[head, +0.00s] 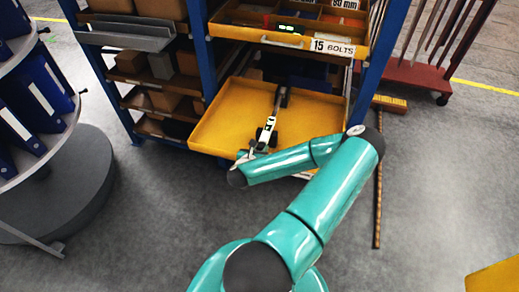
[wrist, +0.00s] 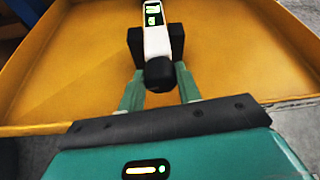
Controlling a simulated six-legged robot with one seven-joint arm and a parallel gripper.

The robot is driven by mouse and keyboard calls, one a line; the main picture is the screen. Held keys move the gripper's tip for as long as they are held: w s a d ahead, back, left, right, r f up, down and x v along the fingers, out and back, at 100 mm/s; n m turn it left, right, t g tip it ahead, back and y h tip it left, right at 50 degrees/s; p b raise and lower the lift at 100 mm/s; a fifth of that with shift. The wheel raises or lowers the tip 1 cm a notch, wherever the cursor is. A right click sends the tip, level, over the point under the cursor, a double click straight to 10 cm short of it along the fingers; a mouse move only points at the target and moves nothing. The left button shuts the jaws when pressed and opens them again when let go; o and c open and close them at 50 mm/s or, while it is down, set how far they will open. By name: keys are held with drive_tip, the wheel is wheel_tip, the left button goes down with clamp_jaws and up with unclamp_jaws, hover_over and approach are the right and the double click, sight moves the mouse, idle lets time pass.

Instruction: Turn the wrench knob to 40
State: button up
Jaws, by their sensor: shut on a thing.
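The wrench lies in the open yellow drawer, its pale body (head: 267,131) pointing away from me and its dark head (head: 282,96) at the far end. In the wrist view the white body (wrist: 157,42) carries a small lit green display (wrist: 153,14), whose digits I cannot read. Dark blocks flank the body. The black knob (wrist: 160,74) is the rounded near end of the wrench. My gripper (wrist: 160,82) is shut on the knob, one green finger on each side. In the head view my gripper (head: 246,156) is partly hidden by my arm at the drawer's front.
The yellow drawer (head: 217,117) is pulled out of a blue-framed rack. Above it is an upper drawer labelled 15 BOLTS (head: 333,47). A round shelf with blue binders (head: 38,95) stands left. A red cart (head: 413,77) stands right. Grey floor is free around me.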

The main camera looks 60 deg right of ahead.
drive_tip(key=shift+w, duration=0.1)
drive_tip(key=shift+w+n+g, duration=0.15)
drive_tip(key=shift+n+g, duration=0.55)
drive_tip(key=shift+n, duration=0.5)
drive_tip(key=shift+f+n+g+h, duration=0.1)
drive_tip(key=shift+n+g+h, duration=0.5)
drive_tip(key=shift+n+g, duration=0.5)
drive_tip(key=shift+n, duration=0.3)
drive_tip(key=o, duration=1)
drive_tip(key=shift+c, duration=0.2)
drive_tip(key=shift+a+f, duration=0.1)
